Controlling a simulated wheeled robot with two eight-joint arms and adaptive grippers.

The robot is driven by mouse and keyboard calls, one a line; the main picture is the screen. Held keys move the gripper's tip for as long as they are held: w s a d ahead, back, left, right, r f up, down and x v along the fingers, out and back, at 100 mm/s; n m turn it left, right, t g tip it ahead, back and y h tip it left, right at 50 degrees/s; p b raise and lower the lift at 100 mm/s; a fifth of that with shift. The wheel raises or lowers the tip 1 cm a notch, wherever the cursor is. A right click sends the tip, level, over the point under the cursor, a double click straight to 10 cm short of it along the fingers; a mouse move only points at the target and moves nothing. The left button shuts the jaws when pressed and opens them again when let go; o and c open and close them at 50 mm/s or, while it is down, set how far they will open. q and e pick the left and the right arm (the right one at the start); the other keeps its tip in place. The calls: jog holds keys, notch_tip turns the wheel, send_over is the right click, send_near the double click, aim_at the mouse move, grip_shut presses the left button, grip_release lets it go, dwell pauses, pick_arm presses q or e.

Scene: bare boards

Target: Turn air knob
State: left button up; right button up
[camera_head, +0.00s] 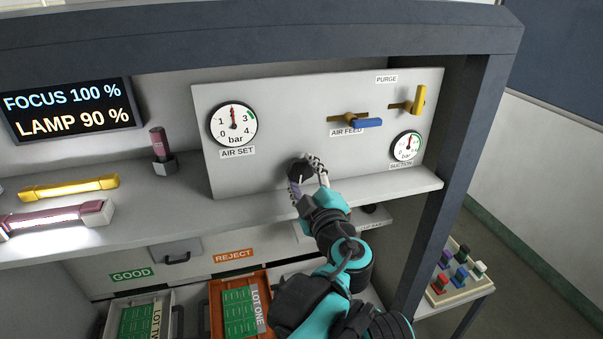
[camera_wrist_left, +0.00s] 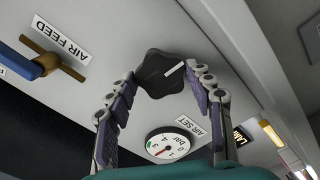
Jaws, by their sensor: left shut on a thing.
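The air knob (camera_head: 300,168) is black and sits on the grey panel, below and right of the AIR SET gauge. In the left wrist view the knob (camera_wrist_left: 158,75) has a lobed shape and a white pointer line. My left gripper (camera_head: 308,179) is shut on the knob, with one finger on each side of it. The AIR SET gauge (camera_head: 232,123) has a red needle pointing about straight up, near 2, and a green band near 3 to 4. My right gripper is not in view.
Right of the gauge are the blue AIR FEED lever (camera_head: 366,122), the yellow PURGE lever (camera_head: 419,100) and the SUCTION gauge (camera_head: 405,146). A shelf edge (camera_head: 395,192) runs below the panel. A dark post (camera_head: 447,180) stands at the right. An orange tray (camera_head: 263,279) is below.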

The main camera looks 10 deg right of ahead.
pick_arm(q)
jog(key=o, duration=1.1)
jog(key=shift+f, duration=0.1)
jog(key=shift+c, duration=0.2)
jog(key=shift+s, duration=0.1)
